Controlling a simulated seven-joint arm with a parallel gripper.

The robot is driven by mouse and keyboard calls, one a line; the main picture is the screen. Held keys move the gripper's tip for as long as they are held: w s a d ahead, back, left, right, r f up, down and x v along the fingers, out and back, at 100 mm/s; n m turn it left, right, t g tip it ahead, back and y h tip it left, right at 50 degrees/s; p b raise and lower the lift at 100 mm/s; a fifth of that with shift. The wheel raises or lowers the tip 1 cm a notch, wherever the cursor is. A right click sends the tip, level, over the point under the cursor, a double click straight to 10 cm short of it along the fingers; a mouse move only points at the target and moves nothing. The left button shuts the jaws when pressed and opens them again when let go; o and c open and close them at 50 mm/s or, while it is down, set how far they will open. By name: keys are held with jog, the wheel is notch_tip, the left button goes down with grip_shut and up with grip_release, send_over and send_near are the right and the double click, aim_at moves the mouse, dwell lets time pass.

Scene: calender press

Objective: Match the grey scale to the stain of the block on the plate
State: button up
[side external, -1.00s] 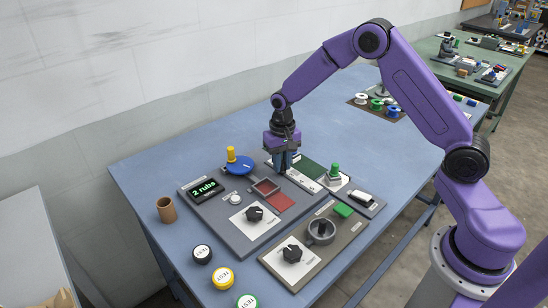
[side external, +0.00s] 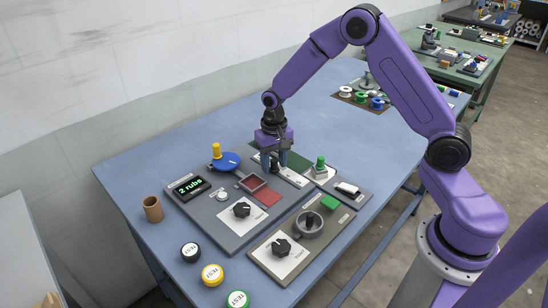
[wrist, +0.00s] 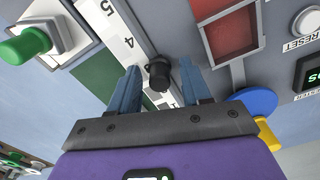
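The grey scale is a white strip (side external: 293,177) with printed numbers; 4 and 5 show in the wrist view (wrist: 112,22). A black knob (wrist: 158,72) stands on the strip. My gripper (side external: 275,163) points down over it. In the wrist view its two blue fingers (wrist: 160,82) are spread on either side of the knob, with gaps visible. A grey-framed plate (side external: 253,183) sits left of the strip, with a red patch (side external: 266,198) below it. The wrist view shows red inside a grey frame (wrist: 232,35); I cannot tell a separate block there.
A blue disc with a yellow handle (side external: 224,160), a "2 rubs" display (side external: 188,189) and a dial (side external: 242,209) share the panel. A green-knobbed fixture (side external: 319,167) stands right of the strip. TEST buttons (side external: 212,274) line the front.

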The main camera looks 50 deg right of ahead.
aim_at(274, 161)
notch_tip(274, 161, up, 18)
jog(key=shift+f, duration=0.25)
dwell(0.3)
jog(key=s+a+n, duration=0.4)
jog(key=s, duration=0.4)
jog(key=s+a+n, duration=0.3)
jog(key=s+n, duration=0.1)
jog(key=s, duration=0.4)
jog(key=s+d+f+n, duration=0.1)
jog(key=s+n, duration=0.3)
jog(key=s, duration=0.4)
jog(key=s+d+f+n, duration=0.1)
jog(key=s+n, duration=0.3)
jog(key=s, duration=0.4)
jog(key=shift+s+d+f, duration=0.3)
jog(key=shift+d+f, duration=0.1)
jog(key=shift+d, duration=0.1)
dwell(0.8)
